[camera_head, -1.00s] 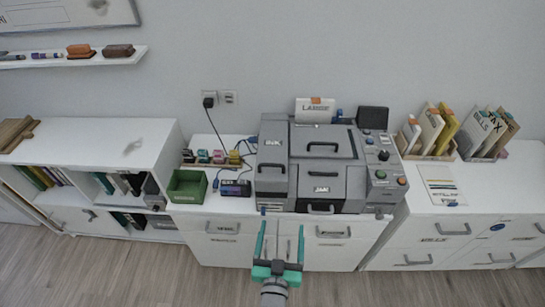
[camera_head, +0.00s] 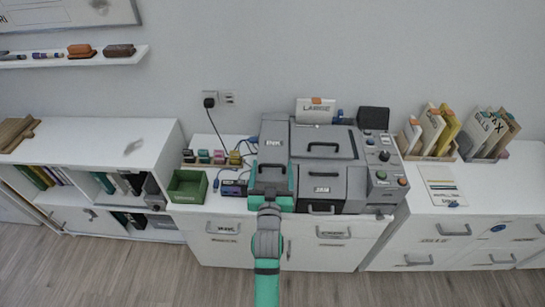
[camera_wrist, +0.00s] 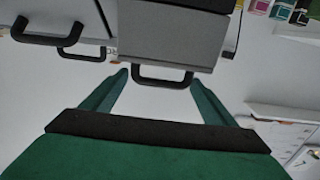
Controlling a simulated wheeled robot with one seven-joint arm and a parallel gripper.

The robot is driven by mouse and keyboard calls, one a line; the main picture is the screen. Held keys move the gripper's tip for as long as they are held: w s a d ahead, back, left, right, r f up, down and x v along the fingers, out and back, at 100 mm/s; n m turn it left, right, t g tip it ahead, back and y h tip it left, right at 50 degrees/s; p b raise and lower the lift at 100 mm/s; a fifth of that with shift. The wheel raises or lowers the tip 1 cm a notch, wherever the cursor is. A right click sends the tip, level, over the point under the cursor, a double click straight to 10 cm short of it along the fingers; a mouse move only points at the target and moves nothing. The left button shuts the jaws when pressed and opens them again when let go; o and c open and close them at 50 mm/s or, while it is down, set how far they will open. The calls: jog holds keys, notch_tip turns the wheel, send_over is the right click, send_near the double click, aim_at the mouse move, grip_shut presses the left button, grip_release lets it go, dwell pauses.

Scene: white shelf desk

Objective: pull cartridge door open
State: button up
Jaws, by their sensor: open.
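The grey printer (camera_head: 322,141) stands on the white cabinet. Its left section has a panel marked INK (camera_head: 274,141), which I take as the cartridge door. My gripper (camera_head: 272,168) is in front of this panel and hides its lower part. In the wrist view, the grey door (camera_wrist: 170,45) has a black bar handle (camera_wrist: 163,82) at its edge. My gripper (camera_wrist: 157,84) is open, its two green fingers pointing at the door, one on each side of the handle. The handle lies near the fingertips; I cannot tell whether they touch it.
Other black handles (camera_wrist: 48,36) of the printer show left in the wrist view. A green box (camera_head: 188,186) and small ink bottles (camera_head: 204,157) stand left of the printer. The control panel (camera_head: 384,175) is at its right. Drawers with handles (camera_head: 333,233) are below.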

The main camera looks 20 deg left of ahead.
aim_at(273, 157)
jog(key=shift+x, duration=2.7)
